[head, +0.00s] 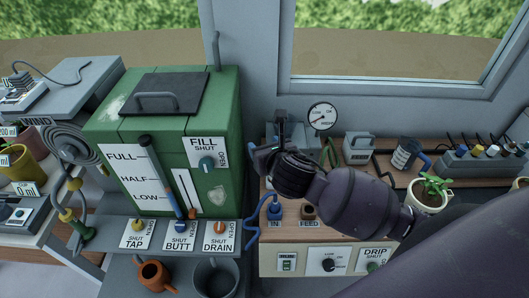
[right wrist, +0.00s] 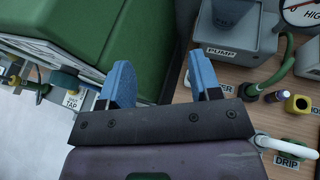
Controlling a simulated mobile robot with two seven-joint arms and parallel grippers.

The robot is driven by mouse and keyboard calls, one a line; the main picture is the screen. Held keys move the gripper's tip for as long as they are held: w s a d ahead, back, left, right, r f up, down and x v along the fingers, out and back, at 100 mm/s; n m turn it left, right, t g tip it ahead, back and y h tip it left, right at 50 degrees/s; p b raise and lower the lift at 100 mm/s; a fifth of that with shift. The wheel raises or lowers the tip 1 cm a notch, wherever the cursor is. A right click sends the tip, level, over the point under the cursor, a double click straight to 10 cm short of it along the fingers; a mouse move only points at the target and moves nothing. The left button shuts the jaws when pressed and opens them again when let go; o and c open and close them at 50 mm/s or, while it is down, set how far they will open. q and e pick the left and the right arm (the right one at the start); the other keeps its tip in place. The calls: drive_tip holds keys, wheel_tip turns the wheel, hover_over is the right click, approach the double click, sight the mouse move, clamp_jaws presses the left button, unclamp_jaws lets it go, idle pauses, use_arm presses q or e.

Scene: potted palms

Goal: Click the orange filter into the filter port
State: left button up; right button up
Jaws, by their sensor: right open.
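I cannot make out the orange filter for certain in either view. My right gripper (head: 264,152) is above the bench's left end, beside the green tank (head: 222,112). In the right wrist view its two blue fingers (right wrist: 162,82) are apart with nothing between them. The tank's green side (right wrist: 140,35) lies beyond them. A brown socket (head: 308,212) stands by the FEED label, next to a blue IN connector (head: 274,210). My left gripper is not in view.
A grey pump block (right wrist: 232,28) and a yellow block (right wrist: 298,104) are right of the fingers. A gauge (head: 323,116) stands behind. A potted plant (head: 431,192) is at the right. A terracotta can (head: 155,275) sits below the tank's knobs.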

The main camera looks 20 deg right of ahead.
drive_tip(key=shift+n+y, duration=0.5)
drive_tip(key=shift+y, duration=0.1)
drive_tip(key=shift+s+a+r+b, duration=0.25)
drive_tip(key=shift+s+a+r, duration=0.2)
drive_tip(key=shift+s+r, duration=0.3)
drive_tip(key=shift+s+a+r+b, duration=0.25)
drive_tip(key=shift+s+a+r, duration=0.25)
drive_tip(key=shift+s, duration=0.45)
